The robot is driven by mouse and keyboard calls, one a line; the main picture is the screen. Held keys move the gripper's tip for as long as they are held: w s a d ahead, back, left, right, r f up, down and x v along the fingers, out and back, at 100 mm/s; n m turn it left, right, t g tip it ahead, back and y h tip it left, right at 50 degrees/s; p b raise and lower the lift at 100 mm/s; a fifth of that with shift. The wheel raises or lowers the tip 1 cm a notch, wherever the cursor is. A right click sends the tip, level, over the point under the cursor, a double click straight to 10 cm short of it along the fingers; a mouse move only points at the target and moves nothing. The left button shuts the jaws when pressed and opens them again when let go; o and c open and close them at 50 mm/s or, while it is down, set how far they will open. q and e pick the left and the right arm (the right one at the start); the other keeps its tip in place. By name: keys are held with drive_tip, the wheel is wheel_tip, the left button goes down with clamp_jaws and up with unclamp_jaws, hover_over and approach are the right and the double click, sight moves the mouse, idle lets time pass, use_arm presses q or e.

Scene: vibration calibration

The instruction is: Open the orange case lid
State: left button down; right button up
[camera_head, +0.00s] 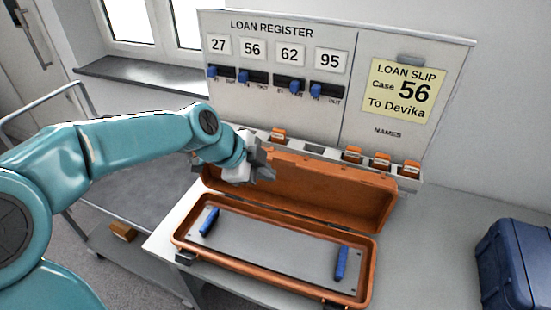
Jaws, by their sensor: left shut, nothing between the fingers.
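The orange case (366,282) stands on the grey table with its lid (330,188) raised at the back, tilted up near the register board. Inside the case a grey plate (275,250) carries two blue handles, one at the left (208,221) and one at the right (341,263). My left gripper (268,174) is shut and empty at the left end of the raised lid, overlapping its upper left part; I cannot tell whether it touches. My right gripper is not in view.
The loan register board (345,50) stands behind the case, with a row of orange tags along its foot. A yellow loan slip (402,90) reads case 56, to Devika. A dark blue case (515,262) sits at the right. Table between is clear.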

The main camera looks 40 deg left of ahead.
use_arm(q)
drive_tip(key=w, duration=0.1)
drive_tip(key=w+p, duration=0.1)
drive_tip(key=w, duration=0.1)
drive_tip(key=w+p, duration=0.1)
drive_tip(key=shift+w+a+f, duration=0.25)
drive_tip(key=shift+w+f, duration=0.05)
drive_tip(key=shift+d, duration=0.1)
